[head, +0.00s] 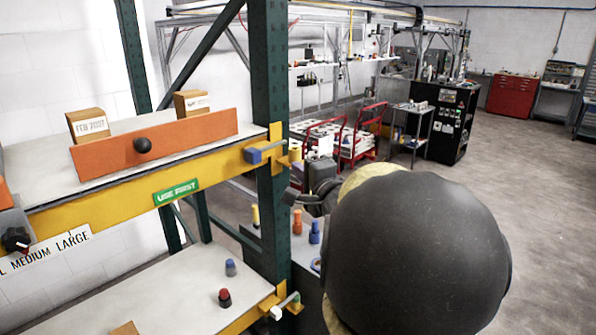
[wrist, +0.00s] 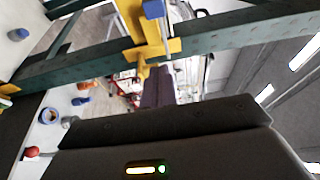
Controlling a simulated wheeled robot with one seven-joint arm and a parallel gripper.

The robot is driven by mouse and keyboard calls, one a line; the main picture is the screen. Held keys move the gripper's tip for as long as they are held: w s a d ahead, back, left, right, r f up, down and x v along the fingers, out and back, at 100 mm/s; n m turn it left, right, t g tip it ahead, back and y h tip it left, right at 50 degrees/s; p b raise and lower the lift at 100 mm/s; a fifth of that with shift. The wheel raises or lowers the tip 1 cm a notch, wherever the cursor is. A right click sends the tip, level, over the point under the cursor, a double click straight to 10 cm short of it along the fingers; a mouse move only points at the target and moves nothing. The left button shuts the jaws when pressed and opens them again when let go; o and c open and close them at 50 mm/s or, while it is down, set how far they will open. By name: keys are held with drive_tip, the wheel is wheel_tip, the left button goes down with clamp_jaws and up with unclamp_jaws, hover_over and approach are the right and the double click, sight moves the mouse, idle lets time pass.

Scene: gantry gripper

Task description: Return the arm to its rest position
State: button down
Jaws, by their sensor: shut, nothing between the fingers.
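My gripper (head: 294,196) is partly visible in the head view, just right of the green rack post, with my large dark rounded arm link in front of it. In the wrist view my gripper (wrist: 158,86) points toward the yellow bracket and post, with its dark body filling the lower part. Its fingers are shut with nothing held. I cannot tell the exact gap between the gripper and the post.
A green rack post (head: 270,110) stands close to my gripper. A blue-ended latch (head: 262,153) sticks out from the yellow upper shelf beam (head: 110,190). An orange panel (head: 190,137) fronts two cardboard boxes. Small knobs stand on the lower shelf (head: 185,285). Open floor (head: 545,190) lies right.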

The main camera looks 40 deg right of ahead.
idle(0.3)
drive_tip(key=a+f+n+g+b, duration=0.1)
drive_tip(key=a+f+n+g, duration=0.35)
drive_tip(key=f, duration=0.45)
drive_tip(key=a+f+n+g+b, duration=0.1)
drive_tip(key=a+f+n+g, duration=0.3)
drive_tip(key=f, duration=0.4)
drive_tip(key=s+a+f+n+g+y+b, duration=0.1)
drive_tip(key=s+a+f+n+g+y, duration=0.1)
drive_tip(key=s+a+f+n+g, duration=0.4)
drive_tip(key=s+a+f+n, duration=0.5)
drive_tip(key=s+a+f, duration=0.2)
drive_tip(key=a, duration=0.1)
drive_tip(key=shift+a+f+g+y, duration=0.3)
drive_tip(key=shift+a+g, duration=0.05)
drive_tip(key=shift+a, duration=0.05)
